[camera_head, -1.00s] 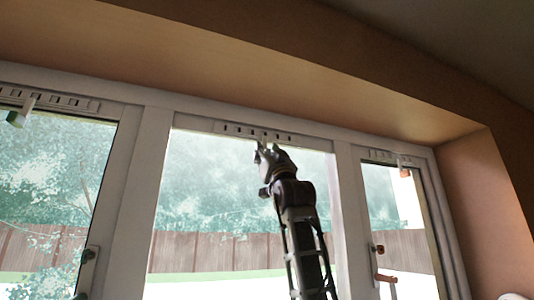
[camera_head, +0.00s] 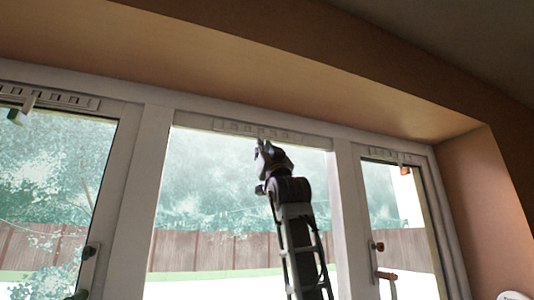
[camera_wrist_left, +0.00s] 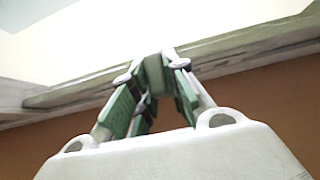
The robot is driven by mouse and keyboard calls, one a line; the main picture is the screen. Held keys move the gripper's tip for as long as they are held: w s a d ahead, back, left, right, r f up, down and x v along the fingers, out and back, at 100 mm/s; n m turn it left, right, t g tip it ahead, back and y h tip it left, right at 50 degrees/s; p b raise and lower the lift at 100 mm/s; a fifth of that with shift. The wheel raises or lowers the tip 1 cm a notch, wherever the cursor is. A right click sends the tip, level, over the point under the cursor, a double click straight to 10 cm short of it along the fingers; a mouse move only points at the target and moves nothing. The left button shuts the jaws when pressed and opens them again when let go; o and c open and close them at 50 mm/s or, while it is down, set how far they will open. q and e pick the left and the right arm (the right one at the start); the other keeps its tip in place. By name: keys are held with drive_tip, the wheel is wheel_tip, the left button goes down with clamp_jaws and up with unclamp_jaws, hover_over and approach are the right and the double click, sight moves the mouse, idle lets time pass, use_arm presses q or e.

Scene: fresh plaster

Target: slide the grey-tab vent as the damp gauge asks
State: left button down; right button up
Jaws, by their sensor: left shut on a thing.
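The middle window's vent (camera_head: 225,126) is a pale slotted strip along the top of its frame. Its slots look pale. My left gripper (camera_head: 262,146) is up at its lower edge, near the middle of the strip. In the left wrist view the fingers of the left gripper (camera_wrist_left: 154,88) are shut on a grey-green tab (camera_wrist_left: 153,72), beside the pale frame. In the head view the gripper hides the tab. I cannot make out a damp gauge; a white rounded thing (camera_head: 512,296) is cut off at the bottom right. My right gripper is out of view.
The right window has a vent (camera_head: 390,157) with an orange tab (camera_head: 405,171). A brown lintel (camera_head: 250,75) overhangs the frames. Window handles (camera_head: 387,276) sit lower down.

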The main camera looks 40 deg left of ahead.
use_arm(q)
drive_tip(key=c, duration=1.8)
unclamp_jaws()
drive_tip(key=o, duration=0.4)
drive_tip(key=shift+s+a, duration=0.1)
drive_tip(key=shift+s, duration=0.15)
drive_tip(key=shift+w+f, duration=0.1)
drive_tip(key=shift+w, duration=0.05)
drive_tip(key=shift+v, duration=5.95)
